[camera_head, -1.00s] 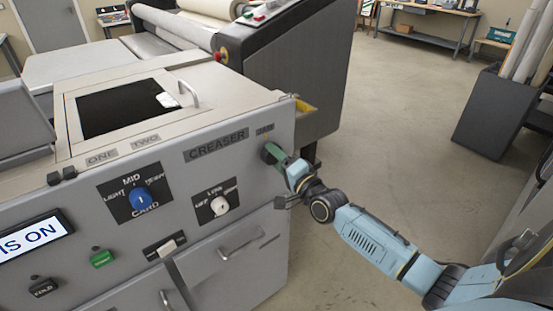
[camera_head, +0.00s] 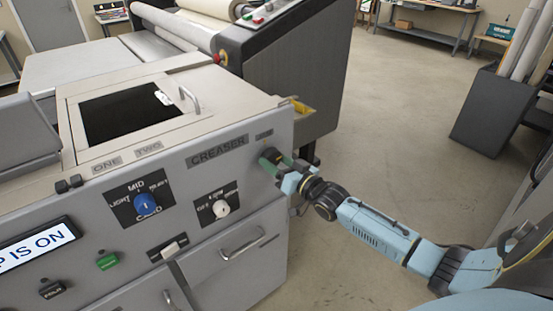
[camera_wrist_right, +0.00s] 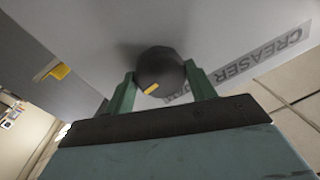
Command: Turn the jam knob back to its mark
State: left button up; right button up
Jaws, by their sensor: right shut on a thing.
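The jam knob is a dark round knob (camera_wrist_right: 160,72) with a yellow mark on its face, on the grey creaser panel. In the right wrist view the yellow mark points towards the lower left of the picture. My right gripper (camera_wrist_right: 161,88) has its green fingers on either side of the knob, shut on it. In the head view the right gripper (camera_head: 277,160) is at the panel's right end, below a small label, and hides part of the knob. The panel's own mark for the knob cannot be made out. My left gripper is not in view.
The panel also carries a blue dial (camera_head: 148,204), a white dial (camera_head: 221,208), a green button (camera_head: 107,262) and a lit display (camera_head: 38,245). A drawer handle (camera_head: 242,244) sticks out below. Open floor (camera_head: 400,120) lies to the right, with a dark bin (camera_head: 492,112) beyond.

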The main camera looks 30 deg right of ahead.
jog(key=n+p, duration=0.2)
jog(key=n, duration=0.2)
jog(key=shift+r+n+g, duration=0.15)
jog(key=shift+n+g, duration=0.15)
jog(key=shift+n, duration=0.1)
jog(key=n+p, duration=0.1)
jog(key=n, duration=0.2)
jog(key=shift+n, duration=0.3)
jog(key=n+p, duration=0.1)
jog(key=n, duration=0.3)
jog(key=shift+a+g+h, duration=0.1)
jog(key=shift+g+h, duration=0.2)
jog(key=shift+n+p, duration=0.3)
jog(key=shift+n, duration=1.5)
jog(key=o, duration=1)
jog(key=shift+s, duration=0.1)
jog(key=s+d+r, duration=0.1)
jog(key=s, duration=1.2)
jog(key=shift+d+r+b, duration=0.2)
jog(key=shift+d+b, duration=0.15)
jog(key=shift+d, duration=0.05)
